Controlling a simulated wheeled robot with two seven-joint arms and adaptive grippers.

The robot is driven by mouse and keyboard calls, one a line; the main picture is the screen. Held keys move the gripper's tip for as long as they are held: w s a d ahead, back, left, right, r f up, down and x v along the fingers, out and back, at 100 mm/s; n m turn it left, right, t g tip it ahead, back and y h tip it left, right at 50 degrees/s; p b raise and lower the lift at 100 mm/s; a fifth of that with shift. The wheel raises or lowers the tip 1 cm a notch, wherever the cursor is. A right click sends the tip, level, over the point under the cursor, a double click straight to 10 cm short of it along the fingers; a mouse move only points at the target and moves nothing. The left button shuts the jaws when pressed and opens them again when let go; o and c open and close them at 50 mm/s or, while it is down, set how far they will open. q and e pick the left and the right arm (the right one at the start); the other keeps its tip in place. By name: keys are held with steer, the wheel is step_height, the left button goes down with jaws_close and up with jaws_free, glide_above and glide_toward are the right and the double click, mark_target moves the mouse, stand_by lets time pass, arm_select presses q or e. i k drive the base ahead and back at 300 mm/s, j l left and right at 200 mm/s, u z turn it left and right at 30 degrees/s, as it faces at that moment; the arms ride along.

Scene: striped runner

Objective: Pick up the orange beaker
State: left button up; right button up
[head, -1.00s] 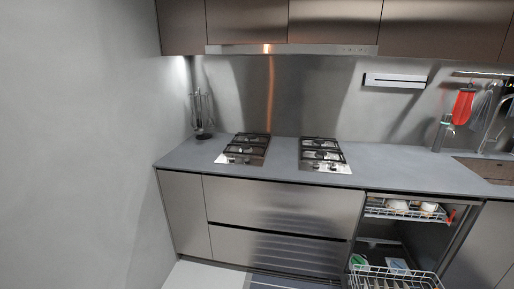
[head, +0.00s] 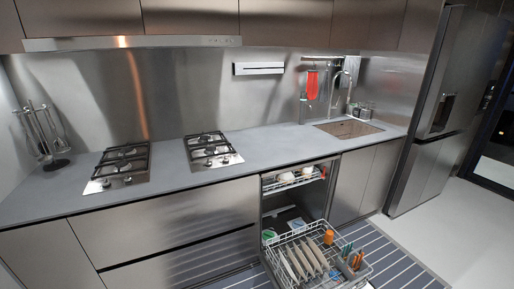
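An orange beaker (head: 329,237) stands in the lower dishwasher rack (head: 284,245), near its back right corner. It is small in the head view and seems upright. A smaller orange item (head: 357,262) sits in the rack's right part, too small to name surely. Neither of my grippers is in view.
The dishwasher is open, its lower rack pulled out with several plates (head: 300,262). The upper rack (head: 290,181) holds white dishes. Two gas hobs (head: 122,165) and a sink (head: 348,128) are in the counter. A striped runner (head: 385,255) covers floor beside the rack; floor to the right is clear.

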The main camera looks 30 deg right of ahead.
mark_target(329, 239)
steer(key=i+j+z, duration=0.1)
steer(key=z, duration=0.35)
steer(key=i+j+z, duration=0.15)
steer(key=z, duration=0.3)
steer(key=i+j+z, duration=0.15)
steer(key=z, duration=0.25)
steer(key=i+j+z, duration=0.1)
steer(key=j+z, duration=0.15)
steer(key=z, duration=0.2)
steer(key=i+j+z, duration=0.1)
steer(key=z, duration=0.35)
steer(key=j+z, duration=0.45)
steer(key=i+j+z, duration=0.15)
steer(key=j+z, duration=0.2)
steer(key=i+j+z, duration=0.1)
steer(key=j+z, duration=0.65)
